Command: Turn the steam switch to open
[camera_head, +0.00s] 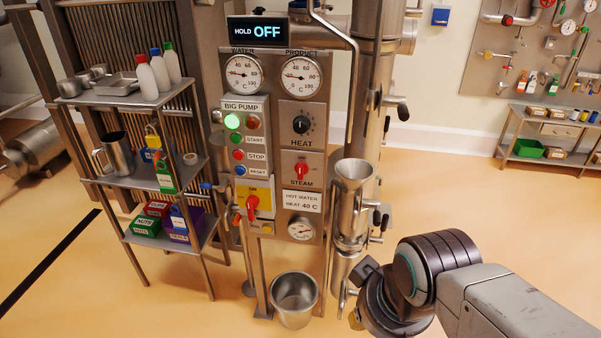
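The steam switch (301,171) is a red knob on a grey plate marked STEAM, on the right column of the control panel (284,138). Its handle looks about upright; the small position marks on its plate are too small to read. My gripper (372,297) is at the lower right, below and to the right of the switch and well apart from it. It is seen mostly from behind, and its fingers are not clear. I see nothing held in it.
A metal funnel (353,174) on a steel pipe stands just right of the panel, between my arm and the switch. A steel bucket (294,303) stands on the floor below. The black HEAT knob (301,124) and red-handled yellow switch (253,203) are close by.

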